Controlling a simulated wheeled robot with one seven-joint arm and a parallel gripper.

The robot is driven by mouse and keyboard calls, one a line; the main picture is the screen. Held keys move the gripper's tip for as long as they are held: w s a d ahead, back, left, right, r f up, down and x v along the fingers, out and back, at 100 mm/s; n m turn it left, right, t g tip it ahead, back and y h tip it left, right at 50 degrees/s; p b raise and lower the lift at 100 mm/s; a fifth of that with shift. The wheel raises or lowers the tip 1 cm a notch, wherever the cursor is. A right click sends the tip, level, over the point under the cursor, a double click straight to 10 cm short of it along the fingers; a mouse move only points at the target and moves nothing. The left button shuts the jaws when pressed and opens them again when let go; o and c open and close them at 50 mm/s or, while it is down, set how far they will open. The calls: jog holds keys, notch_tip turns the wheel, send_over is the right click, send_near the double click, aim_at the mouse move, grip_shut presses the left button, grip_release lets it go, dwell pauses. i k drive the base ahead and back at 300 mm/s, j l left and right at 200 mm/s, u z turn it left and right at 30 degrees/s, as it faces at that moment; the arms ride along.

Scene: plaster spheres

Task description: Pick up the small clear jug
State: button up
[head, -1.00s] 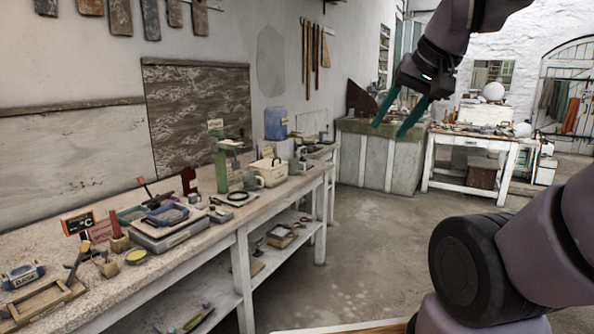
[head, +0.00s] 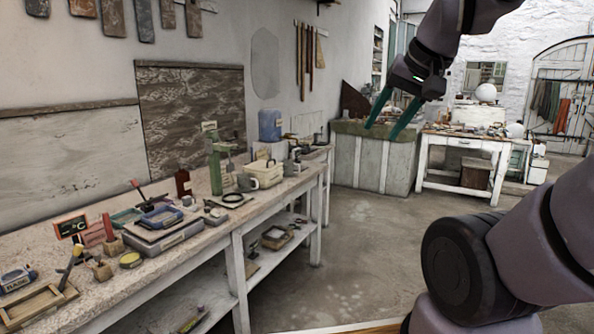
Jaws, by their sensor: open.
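I cannot make out a small clear jug for certain in the head view. A grey mug-like vessel (head: 268,174) stands on the long bench (head: 150,272) beside a cream box. A larger blue translucent container (head: 270,125) stands farther back on the bench. My gripper (head: 384,130) hangs in the air at the upper right, its two green fingers spread and nothing between them. It is well apart from the things on the long bench.
The bench also bears a green bottle-like stand (head: 215,170), a grey case (head: 164,238) and a wooden tray (head: 35,304). A stone-like counter (head: 372,160) and a white table (head: 463,143) stand at the back. The concrete floor (head: 370,255) between is clear.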

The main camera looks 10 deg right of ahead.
aim_at(288, 165)
jog(key=i+l+u, duration=0.25)
jog(key=i+l, duration=0.15)
jog(key=i, duration=0.3)
jog(key=i+l+u, duration=0.3)
jog(key=i+l, duration=0.2)
jog(key=i, duration=0.15)
jog(key=i+l+u, duration=0.25)
jog(key=i+l, duration=0.35)
jog(key=i+l+u, duration=0.25)
jog(key=i+l, duration=0.25)
jog(key=l, duration=0.3)
